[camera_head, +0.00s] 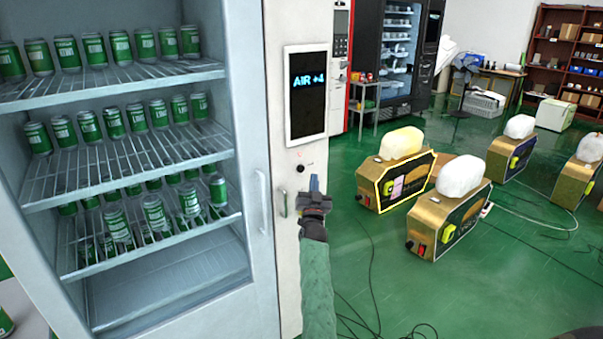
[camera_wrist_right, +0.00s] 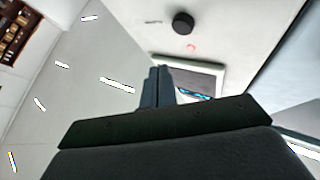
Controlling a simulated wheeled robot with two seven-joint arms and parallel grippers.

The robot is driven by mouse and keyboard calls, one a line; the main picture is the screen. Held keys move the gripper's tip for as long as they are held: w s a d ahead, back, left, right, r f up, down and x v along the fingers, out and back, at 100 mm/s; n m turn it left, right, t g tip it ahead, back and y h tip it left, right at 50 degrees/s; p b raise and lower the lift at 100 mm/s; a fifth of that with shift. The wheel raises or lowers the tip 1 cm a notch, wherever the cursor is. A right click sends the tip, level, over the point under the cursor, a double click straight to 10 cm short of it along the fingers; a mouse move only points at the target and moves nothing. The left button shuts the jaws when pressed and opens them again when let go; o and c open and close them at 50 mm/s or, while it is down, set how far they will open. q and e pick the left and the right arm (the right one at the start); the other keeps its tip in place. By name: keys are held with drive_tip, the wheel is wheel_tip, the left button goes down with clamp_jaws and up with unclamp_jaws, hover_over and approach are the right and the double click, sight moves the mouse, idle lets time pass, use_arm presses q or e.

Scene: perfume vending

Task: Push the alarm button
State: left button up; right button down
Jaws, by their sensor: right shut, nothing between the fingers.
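A small round black button (camera_head: 301,168) sits on the pale front panel of the vending machine (camera_head: 288,240), below its screen (camera_head: 307,95). A tiny red mark shows beside it. In the right wrist view the black button (camera_wrist_right: 183,22) stands out from the panel near the top, with a red symbol close to it. My right gripper (camera_head: 314,183) is shut and empty, its fingertips just below and right of the button in the head view. In the wrist view the shut fingertips (camera_wrist_right: 160,72) are apart from the button in the picture. My left gripper is out of view.
A glass-doored section with shelves of green cans (camera_head: 115,120) fills the left. A gold box machine (camera_head: 368,190) with a yellow outline stands right of my arm, beside a similar gold machine (camera_head: 425,240). Cables (camera_head: 372,265) lie on the green floor.

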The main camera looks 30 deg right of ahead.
sight(301, 169)
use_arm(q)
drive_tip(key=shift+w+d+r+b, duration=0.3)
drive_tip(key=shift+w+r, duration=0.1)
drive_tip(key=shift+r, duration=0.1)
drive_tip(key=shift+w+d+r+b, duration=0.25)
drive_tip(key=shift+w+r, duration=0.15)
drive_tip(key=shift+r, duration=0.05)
use_arm(e)
drive_tip(key=shift+w+a, duration=0.15)
drive_tip(key=shift+w, duration=1.85)
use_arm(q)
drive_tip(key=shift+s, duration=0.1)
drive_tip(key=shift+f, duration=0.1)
use_arm(e)
drive_tip(key=shift+w, duration=0.2)
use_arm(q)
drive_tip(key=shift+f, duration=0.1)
use_arm(e)
drive_tip(key=shift+w, duration=0.25)
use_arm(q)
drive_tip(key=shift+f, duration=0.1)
use_arm(e)
drive_tip(key=shift+w+r, duration=0.1)
drive_tip(key=shift+w, duration=0.25)
drive_tip(key=shift+s, duration=0.1)
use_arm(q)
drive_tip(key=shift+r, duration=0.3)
use_arm(e)
drive_tip(key=shift+s, duration=0.7)
